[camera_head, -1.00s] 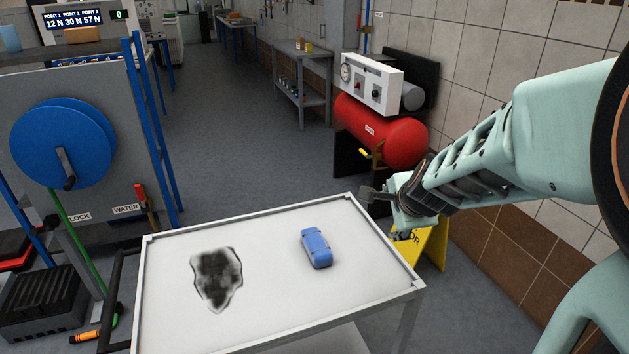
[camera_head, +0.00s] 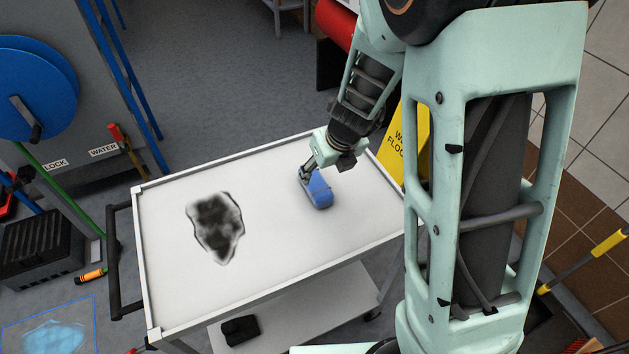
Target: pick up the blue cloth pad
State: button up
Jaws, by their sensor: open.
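The blue cloth pad (camera_head: 320,193) lies on the white cart top (camera_head: 278,252), right of its middle. My gripper (camera_head: 304,177) is open and sits at the far end of the pad, its fingers down close to the cart surface. One dark finger shows at the pad's upper left. The other finger is hidden behind the gripper body, and I cannot tell whether the fingers touch the pad.
A dark smudge (camera_head: 215,226) marks the cart top left of the pad. The cart has a raised rim and a black handle (camera_head: 112,262) on its left. A yellow sign (camera_head: 402,142) stands behind the cart's right side. A black item (camera_head: 240,330) lies on the lower shelf.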

aim_at(316, 181)
jog(key=b+x, duration=0.1)
jog(key=x, duration=0.2)
jog(key=shift+f, duration=0.15)
jog(key=x, duration=0.2)
jog(key=b+x, duration=0.2)
jog(key=x, duration=0.1)
jog(key=shift+w+a+f, duration=0.15)
jog(key=shift+w+a, duration=0.15)
jog(key=shift+a, duration=0.05)
jog(key=c, duration=1.2)
jog(key=shift+c, duration=0.2)
